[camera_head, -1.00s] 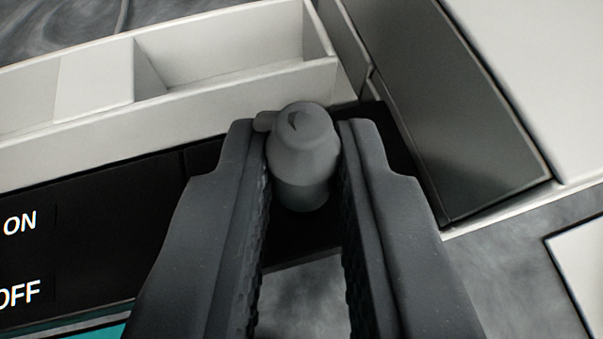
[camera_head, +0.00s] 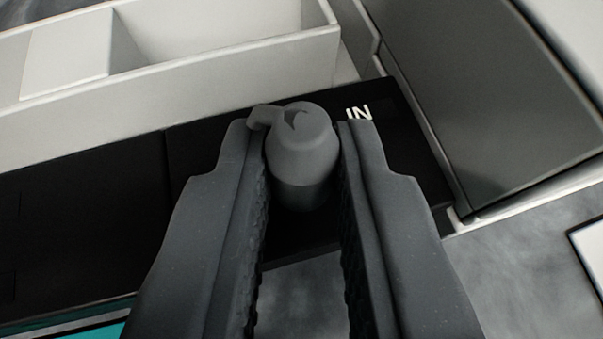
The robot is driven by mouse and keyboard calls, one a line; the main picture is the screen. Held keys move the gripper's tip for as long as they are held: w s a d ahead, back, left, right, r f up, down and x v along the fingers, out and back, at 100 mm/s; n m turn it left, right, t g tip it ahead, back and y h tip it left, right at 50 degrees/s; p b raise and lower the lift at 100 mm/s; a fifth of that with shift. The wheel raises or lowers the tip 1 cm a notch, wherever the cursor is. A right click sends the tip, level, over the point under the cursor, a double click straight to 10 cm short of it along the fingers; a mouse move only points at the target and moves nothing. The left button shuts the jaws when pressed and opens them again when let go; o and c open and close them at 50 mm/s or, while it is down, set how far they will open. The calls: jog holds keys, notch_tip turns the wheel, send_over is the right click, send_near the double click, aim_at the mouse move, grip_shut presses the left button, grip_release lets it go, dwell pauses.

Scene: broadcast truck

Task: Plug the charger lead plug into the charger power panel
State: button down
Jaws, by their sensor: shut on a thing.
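My gripper (camera_head: 303,150) is shut on a grey, rounded plug (camera_head: 303,165), held between its two fingertips. A short stub of grey lead bends off the plug's top to the left. A black panel (camera_head: 410,150) with white lettering "IN" lies beyond and below the fingertips, and I take it as the charger power panel. The plug is in front of this panel, just left of the lettering. The plug's far end and any socket behind it are hidden, so I cannot tell whether the plug touches the panel.
A light open tray with compartments (camera_head: 200,85) stands along the panel's far side. A dark grey box (camera_head: 480,100) rises close on the right. A teal strip (camera_head: 95,332) shows at the bottom left.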

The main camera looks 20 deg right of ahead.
jog(key=shift+f, duration=0.3)
jog(key=c, duration=1.3)
grip_release()
jog(key=shift+r, duration=0.1)
jog(key=p+v, duration=0.2)
jog(key=v, duration=1.1)
jog(key=shift+s, duration=0.3)
jog(key=shift+r, duration=0.1)
